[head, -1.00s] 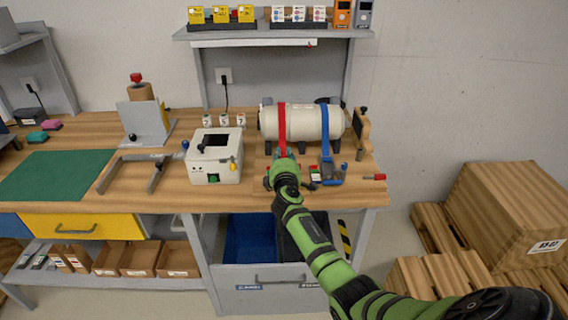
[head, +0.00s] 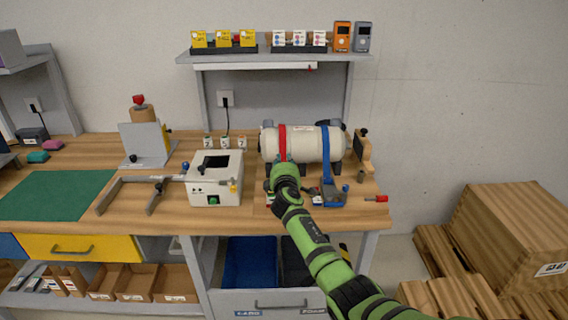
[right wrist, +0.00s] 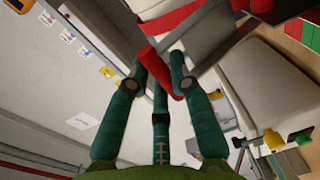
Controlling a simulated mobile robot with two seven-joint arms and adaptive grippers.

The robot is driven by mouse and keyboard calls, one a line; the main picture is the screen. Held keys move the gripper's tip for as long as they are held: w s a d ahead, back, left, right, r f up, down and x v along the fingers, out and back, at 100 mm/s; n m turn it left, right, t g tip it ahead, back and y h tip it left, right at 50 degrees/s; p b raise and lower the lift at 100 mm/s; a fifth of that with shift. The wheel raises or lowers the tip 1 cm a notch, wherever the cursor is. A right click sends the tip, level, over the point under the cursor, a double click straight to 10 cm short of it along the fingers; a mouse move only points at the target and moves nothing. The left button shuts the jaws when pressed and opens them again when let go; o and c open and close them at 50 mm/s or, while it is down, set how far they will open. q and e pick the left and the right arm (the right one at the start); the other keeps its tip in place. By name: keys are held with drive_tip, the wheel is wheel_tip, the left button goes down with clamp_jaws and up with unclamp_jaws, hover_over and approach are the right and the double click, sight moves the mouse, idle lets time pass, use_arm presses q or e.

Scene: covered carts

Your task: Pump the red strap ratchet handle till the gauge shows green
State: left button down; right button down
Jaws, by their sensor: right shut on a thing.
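A white cylindrical tank (head: 305,144) lies on its stand on the wooden bench, with a red strap (head: 282,142) and a blue strap (head: 326,150) over it. My right gripper (head: 282,166) is at the front of the tank, at the lower end of the red strap, and hides the ratchet in the head view. In the right wrist view its fingers (right wrist: 160,72) are shut on the red ratchet handle (right wrist: 156,66), which passes between them. A small red and green gauge (head: 317,199) is partly hidden behind my arm; its reading is not clear. My left gripper is not in view.
The blue strap's ratchet (head: 331,196) sits right of my arm. A white box (head: 214,181) with a dark opening stands to the left. A red-handled tool (head: 376,198) lies near the bench's right edge. Wooden crates (head: 510,228) stand on the floor at right.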

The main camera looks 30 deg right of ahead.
drive_tip(key=shift+f, duration=0.3)
drive_tip(key=c, duration=1.4)
unclamp_jaws()
drive_tip(key=shift+f, duration=0.1)
drive_tip(key=shift+o, duration=0.2)
drive_tip(key=v, duration=1.2)
drive_tip(key=shift+r, duration=0.3)
drive_tip(key=shift+a, duration=0.1)
